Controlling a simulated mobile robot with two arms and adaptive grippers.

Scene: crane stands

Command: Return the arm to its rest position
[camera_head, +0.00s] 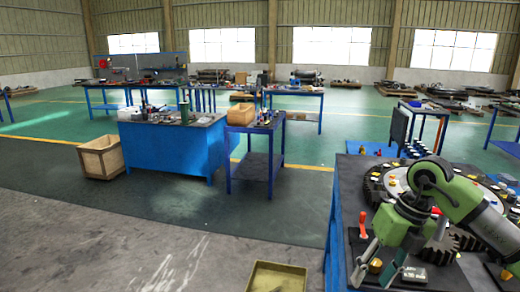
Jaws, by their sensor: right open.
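My right arm (462,197) comes in from the right edge, green and grey, bent over the near right worktable. My right gripper (375,274) points down over the front of that table, with its two fingers apart and nothing seen between them. I cannot tell how far its tips are above the table top. My left gripper is not in view.
The worktable (346,195) carries a large dark gear (374,184), small coloured parts and an upright red-orange piece (363,224) close to my gripper. A yellowish tray (276,278) is at the bottom edge. Blue tables and a wooden crate (101,157) stand farther back; left floor is clear.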

